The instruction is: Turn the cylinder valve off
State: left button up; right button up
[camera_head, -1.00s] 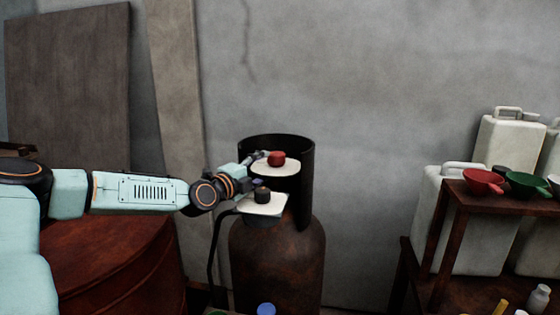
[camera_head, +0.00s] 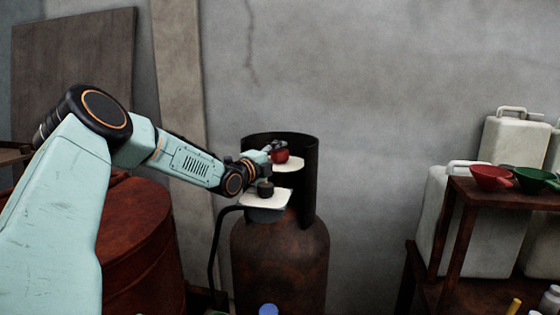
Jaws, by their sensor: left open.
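The rusty brown gas cylinder (camera_head: 280,260) stands upright near the middle, with a dark open collar (camera_head: 305,180) around its top. My right gripper is out of view.
A black hose (camera_head: 213,250) hangs left of the cylinder. A rusty red drum (camera_head: 140,250) stands at left under my arm. A brown wooden shelf (camera_head: 450,215) at right holds a red funnel (camera_head: 490,177) and a green funnel (camera_head: 533,179), with white canisters (camera_head: 515,140) behind.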

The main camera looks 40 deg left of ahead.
pick_arm(q)
jog(key=shift+w+f, duration=0.15)
jog(key=shift+w, duration=0.25)
jog(key=shift+s+d+r, duration=0.15)
jog(key=shift+s+r, duration=0.35)
jog(key=shift+r, duration=0.05)
jog(key=shift+w+f, duration=0.4)
jog(key=shift+w, duration=0.1)
jog(key=c, duration=0.4)
jog(key=shift+s+r, duration=0.15)
jog(key=shift+s, duration=0.05)
jog(key=c, duration=0.5)
jog(key=shift+c, duration=1.3)
